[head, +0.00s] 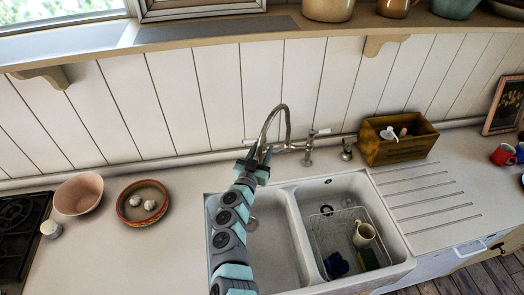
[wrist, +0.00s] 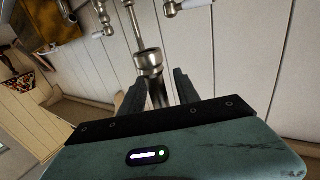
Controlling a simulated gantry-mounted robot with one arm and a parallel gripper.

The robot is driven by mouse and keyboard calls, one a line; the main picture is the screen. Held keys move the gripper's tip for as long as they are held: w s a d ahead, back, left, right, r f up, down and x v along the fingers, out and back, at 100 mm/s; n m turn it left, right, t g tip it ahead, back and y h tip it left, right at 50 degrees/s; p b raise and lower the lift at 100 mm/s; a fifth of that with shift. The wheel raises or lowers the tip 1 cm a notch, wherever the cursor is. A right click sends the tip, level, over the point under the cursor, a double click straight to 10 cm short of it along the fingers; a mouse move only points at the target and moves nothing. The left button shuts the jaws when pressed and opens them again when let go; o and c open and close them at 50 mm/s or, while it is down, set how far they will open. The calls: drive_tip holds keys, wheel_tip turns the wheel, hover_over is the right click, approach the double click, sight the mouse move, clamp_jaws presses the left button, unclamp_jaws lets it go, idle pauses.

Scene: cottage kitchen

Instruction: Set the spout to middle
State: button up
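The metal spout (head: 288,121) is a tall curved tube rising from the tap at the back of the double sink. Its arch swings to the left, and its free end hangs toward the left basin (head: 262,235). My gripper (head: 255,158) is at that free end. In the wrist view, my gripper (wrist: 158,84) has one dark finger on each side of the spout end (wrist: 149,62), with a gap visible at least on the right. The fingers look open around it; whether one touches is unclear. My arm covers part of the left basin.
The right basin (head: 395,240) holds a wire rack with a cream mug (head: 364,234) and dark items. A wooden box (head: 398,140) stands at the back right. Two bowls sit on the left counter, which has free room.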

clamp_jaws()
idle(1.2)
